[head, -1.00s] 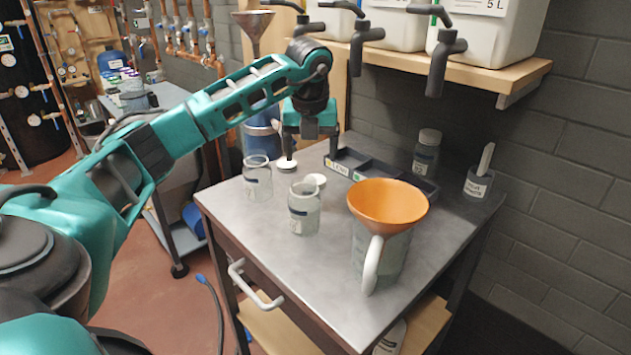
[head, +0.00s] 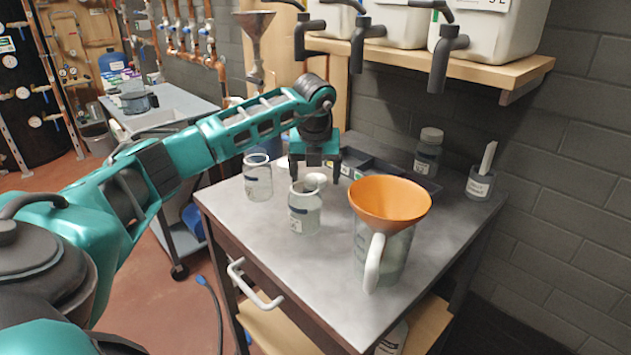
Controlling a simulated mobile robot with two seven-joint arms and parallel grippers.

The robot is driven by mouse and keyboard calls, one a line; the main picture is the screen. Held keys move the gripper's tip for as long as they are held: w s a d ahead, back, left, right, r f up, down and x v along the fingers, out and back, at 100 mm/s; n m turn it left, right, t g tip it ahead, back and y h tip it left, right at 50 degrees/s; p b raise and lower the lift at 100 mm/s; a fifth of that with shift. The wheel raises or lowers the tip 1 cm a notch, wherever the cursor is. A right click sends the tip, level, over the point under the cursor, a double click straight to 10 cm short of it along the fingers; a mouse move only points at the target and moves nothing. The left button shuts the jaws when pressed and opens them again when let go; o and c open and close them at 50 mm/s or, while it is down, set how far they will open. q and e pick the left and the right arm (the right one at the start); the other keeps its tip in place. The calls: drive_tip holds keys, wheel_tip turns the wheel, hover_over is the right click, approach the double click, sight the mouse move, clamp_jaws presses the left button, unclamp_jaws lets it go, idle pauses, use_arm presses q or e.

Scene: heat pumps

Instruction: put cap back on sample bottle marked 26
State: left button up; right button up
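Two open clear glass bottles with labels stand on the metal worktop: a left bottle (head: 257,178) and a front bottle (head: 305,210). Their numbers are too small to read. A white cap (head: 316,180) is just behind the front bottle's rim. My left gripper (head: 315,178) points down behind the front bottle, its dark fingers apart on either side of that cap and not visibly touching it. The left finger passes behind or close to the front bottle's rim. A third bottle (head: 427,153), with a cap on, stands at the back right. My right gripper is out of view.
An orange funnel (head: 390,204) sits in a jug (head: 392,258) at the right front. A dark divided tray (head: 410,180) lies behind it. A labelled cup (head: 480,184) stands at the right edge. The worktop's front left (head: 265,235) is clear.

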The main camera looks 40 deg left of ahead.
use_arm(q)
drive_tip(key=shift+c, duration=0.3)
drive_tip(key=c, duration=1)
drive_tip(key=shift+r, duration=0.15)
drive_tip(key=shift+c, duration=0.2)
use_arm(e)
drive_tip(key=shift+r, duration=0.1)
